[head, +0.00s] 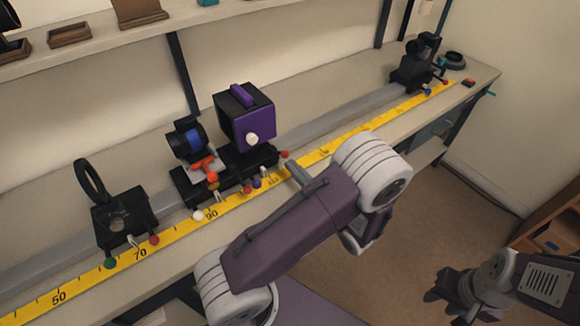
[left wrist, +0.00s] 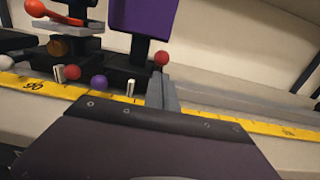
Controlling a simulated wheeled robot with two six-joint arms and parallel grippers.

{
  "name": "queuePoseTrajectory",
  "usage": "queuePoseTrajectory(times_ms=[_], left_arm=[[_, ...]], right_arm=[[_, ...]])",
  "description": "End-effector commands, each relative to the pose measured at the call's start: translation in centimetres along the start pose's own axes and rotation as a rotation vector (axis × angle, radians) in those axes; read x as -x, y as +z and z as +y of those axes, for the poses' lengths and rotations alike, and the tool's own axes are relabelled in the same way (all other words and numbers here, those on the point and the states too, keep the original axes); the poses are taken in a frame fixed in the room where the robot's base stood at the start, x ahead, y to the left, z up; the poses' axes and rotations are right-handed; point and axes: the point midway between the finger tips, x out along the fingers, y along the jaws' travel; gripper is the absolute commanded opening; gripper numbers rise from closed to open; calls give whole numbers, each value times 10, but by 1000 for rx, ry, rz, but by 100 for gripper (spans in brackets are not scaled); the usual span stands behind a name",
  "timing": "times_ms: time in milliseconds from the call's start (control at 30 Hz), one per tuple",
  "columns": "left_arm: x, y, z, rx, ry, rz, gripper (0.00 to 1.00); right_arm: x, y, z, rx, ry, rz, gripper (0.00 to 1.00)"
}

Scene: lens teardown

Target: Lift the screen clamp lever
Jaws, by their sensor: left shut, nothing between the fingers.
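A black box with a purple front (head: 245,124) stands on a black carriage on the rail; its purple face also shows in the left wrist view (left wrist: 142,16). A red ball-ended lever (head: 285,154) sticks out at the carriage's right end; its ball is at the left wrist view's centre (left wrist: 161,59). Purple (head: 257,183) and red (head: 247,190) balls sit along the front. I cannot tell which lever is the screen clamp's. My left gripper (head: 294,168) is shut and empty, its tips close to the right-end red ball; contact is unclear. My right gripper (head: 442,292) is far off, bottom right.
A yellow scale (head: 180,231) runs along the grey rail (head: 350,105). A blue-and-black lens holder (head: 186,141) stands left of the box. Other carriages stand at far left (head: 124,216) and far right (head: 415,66). A shelf (head: 190,22) hangs behind. Open floor lies in front.

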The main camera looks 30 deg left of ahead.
Motion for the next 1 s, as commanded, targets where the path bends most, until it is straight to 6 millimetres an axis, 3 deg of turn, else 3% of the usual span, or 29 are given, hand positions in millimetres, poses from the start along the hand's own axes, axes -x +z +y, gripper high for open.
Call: queuePoseTrajectory(times_ms=[133,600,1000], left_arm=[[8,-2,-1,0,-4,0,0],[64,-10,-1,0,-3,0,0],[70,-11,0,0,0,0,0]], right_arm=[[0,0,0,0,0,0,36],[3,0,0,0,0,0,36],[3,0,0,0,0,0,36]])
